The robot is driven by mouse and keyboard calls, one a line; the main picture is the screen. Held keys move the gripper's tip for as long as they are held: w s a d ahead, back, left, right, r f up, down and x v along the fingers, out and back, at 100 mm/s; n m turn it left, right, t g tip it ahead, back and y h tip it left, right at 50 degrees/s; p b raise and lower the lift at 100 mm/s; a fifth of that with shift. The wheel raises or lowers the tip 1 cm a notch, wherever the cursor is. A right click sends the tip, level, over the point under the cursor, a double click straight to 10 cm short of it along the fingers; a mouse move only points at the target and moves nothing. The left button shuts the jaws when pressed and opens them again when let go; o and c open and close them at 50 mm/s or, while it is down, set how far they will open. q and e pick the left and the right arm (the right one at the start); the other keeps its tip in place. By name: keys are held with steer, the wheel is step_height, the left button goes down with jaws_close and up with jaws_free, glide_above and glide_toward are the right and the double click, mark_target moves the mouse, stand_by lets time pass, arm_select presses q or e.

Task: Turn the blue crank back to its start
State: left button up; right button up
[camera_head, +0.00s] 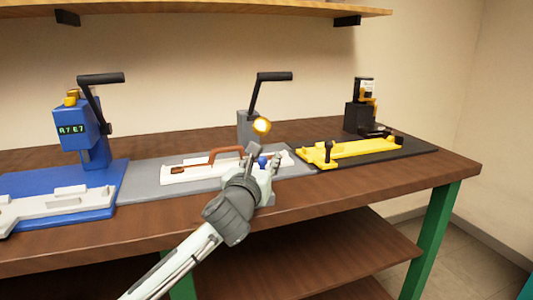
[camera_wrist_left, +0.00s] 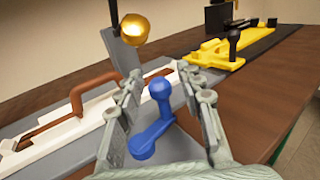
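The blue crank (camera_wrist_left: 154,118) shows in the left wrist view, with an upright handle and an arm that runs down toward the lower left. In the head view only a small blue part of it (camera_head: 263,162) shows beside my gripper. My left gripper (camera_wrist_left: 168,88) is open, with one finger on each side of the crank, and I see no clear contact. In the head view the left gripper (camera_head: 262,170) is at the front edge of the grey middle fixture (camera_head: 140,182). My right gripper is in neither view.
The grey fixture carries a white plate with a brown handle (camera_head: 222,153), a black lever (camera_head: 270,78) and a gold ball (camera_head: 262,125). A blue press (camera_head: 68,127) stands left, a yellow fixture (camera_head: 350,150) right. The table's front strip (camera_head: 330,190) is clear.

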arm_select(q)
steer(key=shift+x, duration=1.6)
steer(key=shift+c, duration=0.6)
jaws_close()
